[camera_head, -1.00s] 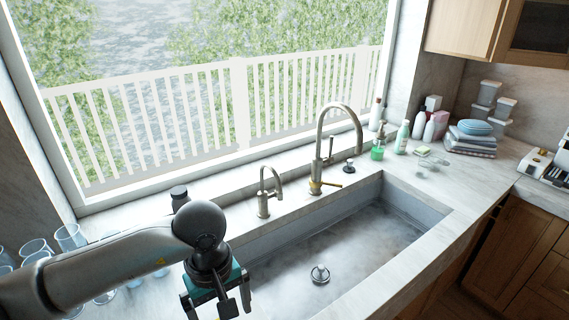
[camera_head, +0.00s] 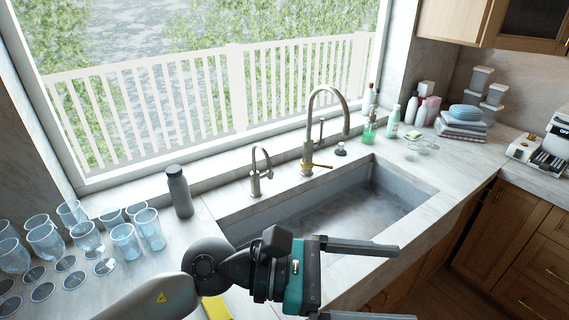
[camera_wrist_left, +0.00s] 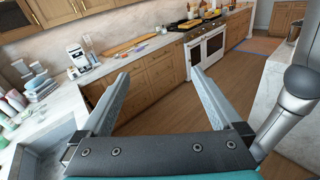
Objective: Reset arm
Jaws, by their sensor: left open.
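My left gripper (camera_head: 362,281) comes in from the lower left of the head view, over the front edge of the sink. Its two fingers are spread wide apart and point right, with nothing between them. In the left wrist view the open fingers (camera_wrist_left: 160,95) point out over the wooden floor and the cabinets. The right gripper is in neither view.
The sink (camera_head: 340,215) lies beyond my arm, with a faucet (camera_head: 310,140) and a smaller tap (camera_head: 258,172) behind it. A dark bottle (camera_head: 179,192) and several glasses (camera_head: 124,241) stand at left. Dishes and bottles crowd the far right corner.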

